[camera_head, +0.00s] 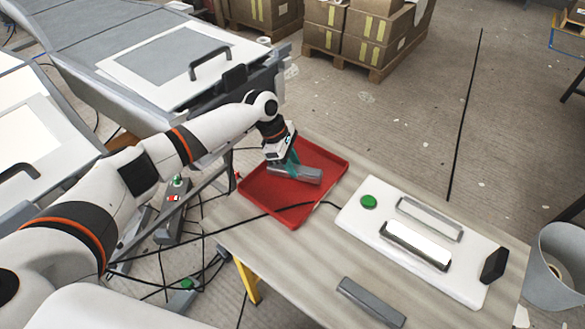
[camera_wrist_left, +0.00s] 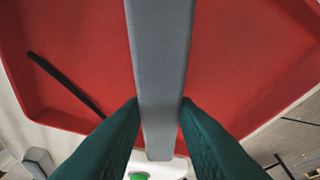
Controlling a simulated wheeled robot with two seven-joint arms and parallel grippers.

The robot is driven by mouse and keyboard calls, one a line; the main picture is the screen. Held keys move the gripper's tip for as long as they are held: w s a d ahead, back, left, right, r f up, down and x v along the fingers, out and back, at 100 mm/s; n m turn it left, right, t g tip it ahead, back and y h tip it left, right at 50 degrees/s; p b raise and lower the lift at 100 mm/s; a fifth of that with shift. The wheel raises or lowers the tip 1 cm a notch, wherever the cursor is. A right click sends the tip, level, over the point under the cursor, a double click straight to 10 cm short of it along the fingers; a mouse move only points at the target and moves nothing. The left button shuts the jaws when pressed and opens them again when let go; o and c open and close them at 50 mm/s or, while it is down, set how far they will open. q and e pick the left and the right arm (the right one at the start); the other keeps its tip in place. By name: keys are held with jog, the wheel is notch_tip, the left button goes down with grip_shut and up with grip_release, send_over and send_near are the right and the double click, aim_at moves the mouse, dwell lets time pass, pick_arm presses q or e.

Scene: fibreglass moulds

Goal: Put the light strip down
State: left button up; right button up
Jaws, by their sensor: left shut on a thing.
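My left gripper (camera_head: 291,168) points down over the red tray (camera_head: 262,191), its teal fingers shut on a grey light strip (camera_head: 308,174). In the left wrist view the strip (camera_wrist_left: 160,60) runs lengthwise between the two fingertips (camera_wrist_left: 160,106), with the tray floor (camera_wrist_left: 75,45) behind it. The strip lies within the tray's outline; I cannot tell whether it touches the floor. My right gripper is not in view.
A white panel (camera_head: 360,222) with a green button (camera_head: 369,201), bar-shaped fittings and a black block (camera_head: 494,264) lies right of the tray. Another grey bar (camera_head: 370,301) lies near the table's front edge. A black cable (camera_head: 262,216) crosses the tray's near corner.

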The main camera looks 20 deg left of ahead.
pick_arm(q)
jog(key=shift+f, duration=0.8)
jog(key=o, duration=1)
jog(key=shift+f, duration=0.1)
jog(key=v, duration=1.2)
jog(key=shift+p, duration=0.35)
